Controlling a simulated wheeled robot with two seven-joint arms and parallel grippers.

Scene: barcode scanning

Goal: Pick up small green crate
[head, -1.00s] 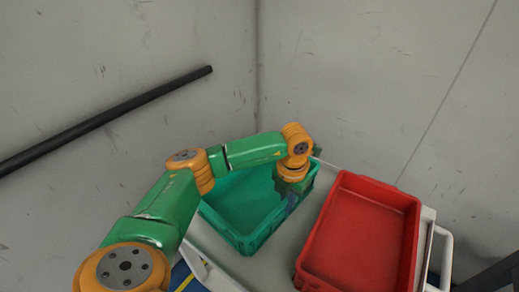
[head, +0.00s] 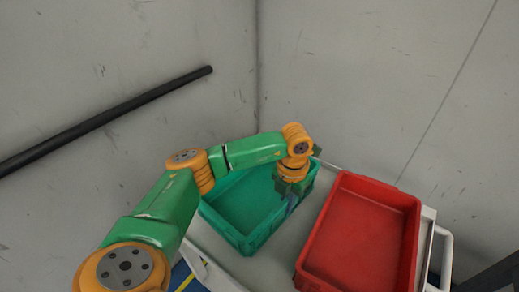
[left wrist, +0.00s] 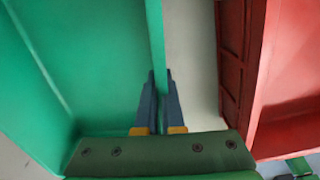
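The small green crate (head: 240,206) stands upright on a light cart top, left of the red crate. My left gripper (head: 290,203) points down at the green crate's right wall. In the left wrist view, the green crate (left wrist: 85,60) fills the left side. The fingers of my left gripper (left wrist: 160,78) straddle its wall, one inside and one outside. They are close together with the wall between them and look shut on it. The exact contact at the tips is hard to see. My right gripper is not in view.
An empty red crate (head: 362,235) stands close on the right; it also shows in the left wrist view (left wrist: 290,85). A narrow strip of cart top (head: 287,236) separates the crates. Grey walls stand behind. A white cart handle (head: 446,258) is at the right.

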